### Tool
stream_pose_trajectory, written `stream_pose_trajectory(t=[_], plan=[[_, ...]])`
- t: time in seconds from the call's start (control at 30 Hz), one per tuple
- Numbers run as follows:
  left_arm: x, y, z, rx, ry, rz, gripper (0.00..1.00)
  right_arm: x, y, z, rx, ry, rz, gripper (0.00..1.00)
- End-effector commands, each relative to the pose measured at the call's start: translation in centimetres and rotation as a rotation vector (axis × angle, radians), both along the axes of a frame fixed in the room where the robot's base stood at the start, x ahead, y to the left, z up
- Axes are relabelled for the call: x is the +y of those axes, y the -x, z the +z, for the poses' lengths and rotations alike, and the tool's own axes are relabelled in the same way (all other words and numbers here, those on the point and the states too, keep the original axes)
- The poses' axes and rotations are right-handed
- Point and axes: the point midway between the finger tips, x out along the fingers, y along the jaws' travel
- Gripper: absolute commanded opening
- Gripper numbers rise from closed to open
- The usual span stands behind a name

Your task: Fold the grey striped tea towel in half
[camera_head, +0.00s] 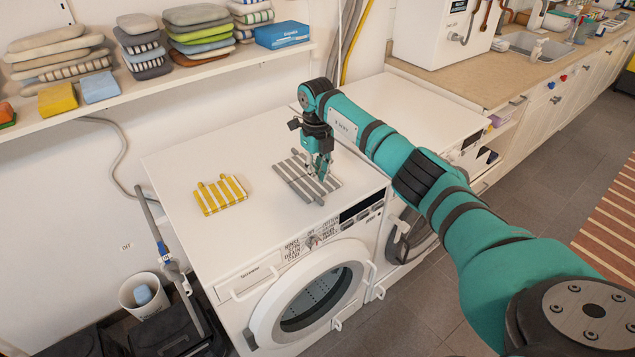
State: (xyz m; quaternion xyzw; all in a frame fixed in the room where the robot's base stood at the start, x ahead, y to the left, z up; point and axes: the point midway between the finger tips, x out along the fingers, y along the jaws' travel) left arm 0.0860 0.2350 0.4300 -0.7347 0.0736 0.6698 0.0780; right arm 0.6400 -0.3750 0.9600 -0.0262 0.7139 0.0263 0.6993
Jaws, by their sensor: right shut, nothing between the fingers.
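The grey striped tea towel (296,180) lies on top of the white washing machine (251,237), right of its middle and near the front edge. It looks flat; whether any part of it is doubled over is too small to tell. My right gripper (321,178) points down over the towel's right part and hides some of it. Its fingers are shut with nothing between them. Whether the fingertips touch the cloth is unclear. My left gripper does not show.
A yellow striped towel (220,194) lies on the machine to the left. A shelf (170,82) with stacks of folded textiles runs along the wall behind. A second white machine stands to the right, partly behind my right arm.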

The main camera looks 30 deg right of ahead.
Motion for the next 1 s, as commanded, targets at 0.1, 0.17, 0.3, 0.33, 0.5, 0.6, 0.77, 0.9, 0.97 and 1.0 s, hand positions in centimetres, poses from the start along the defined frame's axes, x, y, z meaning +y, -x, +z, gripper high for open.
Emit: stream_pose_trajectory(t=[0.1,0.17,0.3,0.33,0.5,0.6,0.77,0.9,0.97,1.0], plan=[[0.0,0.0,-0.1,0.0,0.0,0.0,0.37,0.0,-0.1,0.2,0.006,0.0,0.0,0.0],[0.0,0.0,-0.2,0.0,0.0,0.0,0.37,0.1,-0.2,0.4,0.016,0.001,-0.001,0.0],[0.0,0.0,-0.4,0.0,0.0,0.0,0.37,0.1,-0.5,1.2,0.048,0.003,0.0,0.0],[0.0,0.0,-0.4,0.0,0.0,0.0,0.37,0.1,-0.5,1.4,0.055,0.003,-0.001,0.0],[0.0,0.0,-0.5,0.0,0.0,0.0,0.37,0.0,-0.5,1.9,0.077,0.005,-0.001,0.0],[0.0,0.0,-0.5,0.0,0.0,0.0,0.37,0.0,-0.5,2.0,0.081,0.005,0.0,0.0],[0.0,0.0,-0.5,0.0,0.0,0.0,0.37,0.0,-0.5,2.0,0.08,0.005,0.0,0.0],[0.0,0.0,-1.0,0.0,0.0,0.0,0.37,0.1,-0.7,2.1,0.09,0.006,-0.001,0.0],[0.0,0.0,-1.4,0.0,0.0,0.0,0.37,0.1,-0.9,2.3,0.103,0.008,-0.001,0.0],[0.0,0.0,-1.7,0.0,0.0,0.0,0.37,0.2,-1.0,2.5,0.112,0.007,0.0,0.0]])
